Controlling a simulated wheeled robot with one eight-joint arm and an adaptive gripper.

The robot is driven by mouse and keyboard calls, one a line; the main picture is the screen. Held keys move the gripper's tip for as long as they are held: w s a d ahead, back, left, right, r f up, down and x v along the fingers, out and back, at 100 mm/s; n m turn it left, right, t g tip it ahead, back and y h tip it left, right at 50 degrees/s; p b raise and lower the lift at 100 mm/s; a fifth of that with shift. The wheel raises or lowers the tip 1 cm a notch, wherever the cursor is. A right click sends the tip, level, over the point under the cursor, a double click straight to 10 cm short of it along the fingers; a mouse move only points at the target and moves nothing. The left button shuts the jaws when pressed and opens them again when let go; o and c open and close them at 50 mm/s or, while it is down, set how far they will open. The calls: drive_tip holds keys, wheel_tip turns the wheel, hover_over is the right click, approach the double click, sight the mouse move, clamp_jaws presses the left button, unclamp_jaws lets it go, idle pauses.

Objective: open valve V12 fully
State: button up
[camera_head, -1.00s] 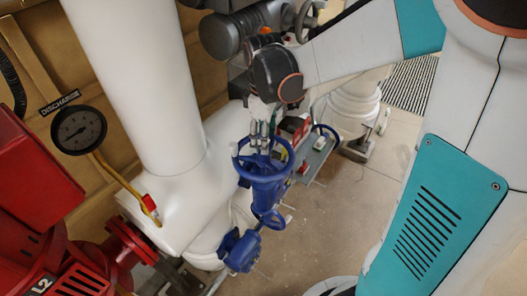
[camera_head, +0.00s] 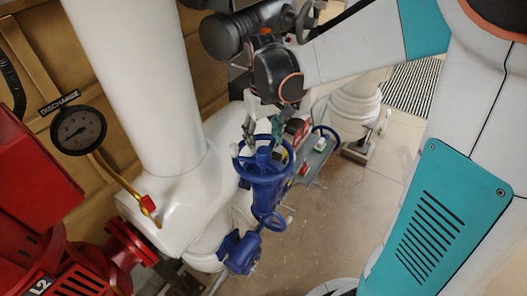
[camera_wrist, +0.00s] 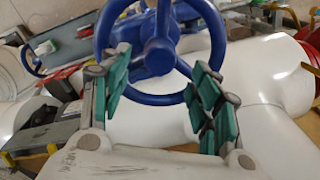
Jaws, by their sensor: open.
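A blue valve handwheel (camera_head: 283,172) with spokes and a round hub sits on a blue valve body (camera_head: 240,253) beside the white pipe. No V12 tag can be read on it. In the wrist view the wheel (camera_wrist: 108,22) lies ahead of my gripper, its hub and lower rim between and beyond the fingers. My gripper (camera_head: 263,127) is just above the far side of the wheel in the head view. In the wrist view its green-padded fingers (camera_wrist: 161,80) are spread wide, with nothing gripped. Whether a fingertip touches the rim cannot be told.
A thick white pipe (camera_head: 140,85) rises left of the wheel. A discharge gauge (camera_head: 78,130) and red machinery (camera_head: 40,180) stand further left. A grey panel (camera_head: 318,158) with another blue handwheel (camera_head: 334,132) lies behind, to the right. Floor (camera_head: 335,215) right of the valve is clear.

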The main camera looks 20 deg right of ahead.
sight(264, 150)
drive_tip(key=m, duration=0.3)
drive_tip(key=shift+m, duration=0.3)
drive_tip(key=m, duration=0.3)
drive_tip(key=shift+m, duration=0.4)
drive_tip(key=m, duration=0.7)
drive_tip(key=shift+f+b, duration=0.15)
drive_tip(key=shift+b, duration=0.25)
drive_tip(key=shift+f+b, duration=2)
drive_tip(key=shift+f, duration=0.65)
drive_tip(key=shift+s+f+b, duration=0.15)
drive_tip(key=shift+f+b, duration=0.2)
drive_tip(key=shift+f, duration=0.1)
drive_tip(key=shift+w, duration=0.2)
drive_tip(key=shift+s, duration=0.15)
drive_tip(key=c, duration=0.9)
